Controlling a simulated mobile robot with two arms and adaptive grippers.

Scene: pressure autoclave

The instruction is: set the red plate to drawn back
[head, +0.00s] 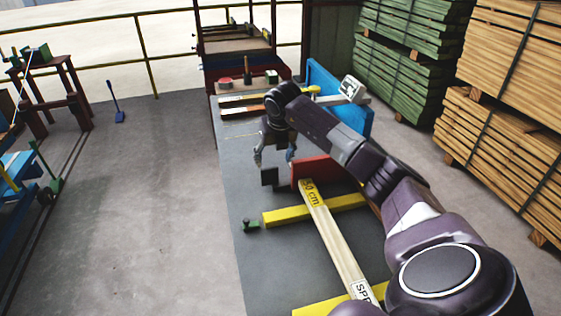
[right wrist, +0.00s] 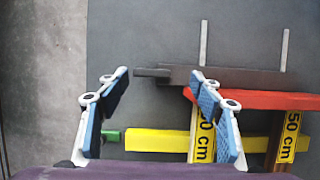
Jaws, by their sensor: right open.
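The red plate (head: 320,170) stands on edge on the grey table, at the far end of a board labelled 50 cm (head: 335,240). In the right wrist view the red plate (right wrist: 270,100) runs across the right side, with a dark bar (right wrist: 240,78) along its far side. The bar's narrow left end lies between my fingertips in the picture; I cannot tell whether they touch it. My right gripper (head: 275,160) is open above the table, just left of the plate. It also shows open in the right wrist view (right wrist: 161,80). My left gripper is not in view.
A yellow beam (head: 280,217) lies under the boards, with a small green block (head: 250,225) at its left. A blue panel (head: 355,125) stands behind my right arm. Stacked timber (head: 510,140) fills the right. The table's left part is clear.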

